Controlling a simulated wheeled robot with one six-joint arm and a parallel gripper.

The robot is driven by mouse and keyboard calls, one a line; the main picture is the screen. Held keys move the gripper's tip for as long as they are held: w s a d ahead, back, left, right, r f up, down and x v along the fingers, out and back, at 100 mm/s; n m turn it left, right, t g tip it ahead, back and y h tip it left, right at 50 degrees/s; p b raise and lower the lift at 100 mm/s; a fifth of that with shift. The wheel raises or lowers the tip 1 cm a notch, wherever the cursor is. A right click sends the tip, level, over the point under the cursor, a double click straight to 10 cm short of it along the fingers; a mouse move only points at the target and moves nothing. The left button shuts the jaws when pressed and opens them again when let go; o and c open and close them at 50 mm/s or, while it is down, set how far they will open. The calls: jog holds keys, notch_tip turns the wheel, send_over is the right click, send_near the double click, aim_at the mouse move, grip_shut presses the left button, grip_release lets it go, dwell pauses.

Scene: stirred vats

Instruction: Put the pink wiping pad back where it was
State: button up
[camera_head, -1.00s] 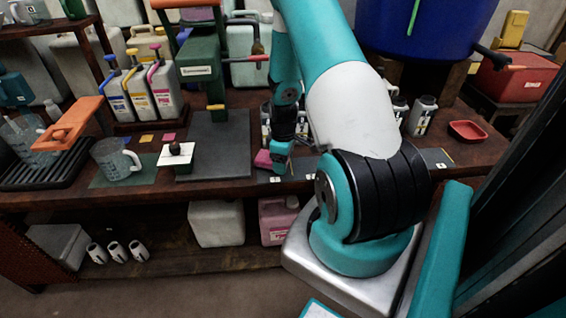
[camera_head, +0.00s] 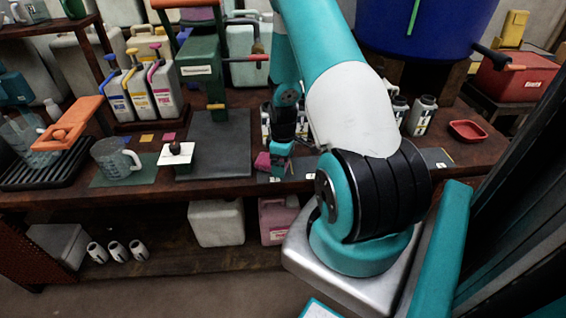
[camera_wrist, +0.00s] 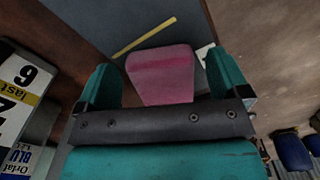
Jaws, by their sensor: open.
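The pink wiping pad (camera_head: 262,160) is at the front of the bench, just left of my arm. My gripper (camera_head: 272,167) is right at it, and its fingers partly hide the pad. In the wrist view my gripper (camera_wrist: 162,80) is open, with one teal finger on each side of the pink pad (camera_wrist: 162,72). Gaps show between the pad and both fingers. A dark grey surface with a yellow stripe (camera_wrist: 143,37) lies beyond the pad. I cannot tell whether the pad's underside rests flat on it.
Several labelled white bottles stand behind my gripper, one of them (camera_head: 422,115) to the right. A white block with a dark knob (camera_head: 176,160) and a grey mat (camera_head: 222,140) lie to the left. A red dish (camera_head: 467,131) sits at right. The bench's front edge is close.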

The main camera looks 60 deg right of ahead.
notch_tip(320, 180, up, 11)
jog(key=w+a+r+y, duration=0.1)
jog(key=a+r, duration=0.3)
jog(key=a, duration=0.3)
jog(key=w+a+r+n+t, duration=0.1)
jog(key=a+r, duration=0.3)
jog(key=a, duration=0.4)
jog(key=w+a+r+y, duration=0.1)
jog(key=a+r, duration=0.4)
jog(key=a, duration=0.2)
jog(key=s+a+r+n+y, duration=0.1)
jog(key=s+a+r, duration=0.3)
jog(key=s+a, duration=0.4)
jog(key=s+a+r+n+g+y, duration=0.1)
jog(key=s+a+r, duration=0.2)
jog(key=s+a, duration=0.5)
jog(key=shift+a+r, duration=0.4)
jog(key=shift+a, duration=0.75)
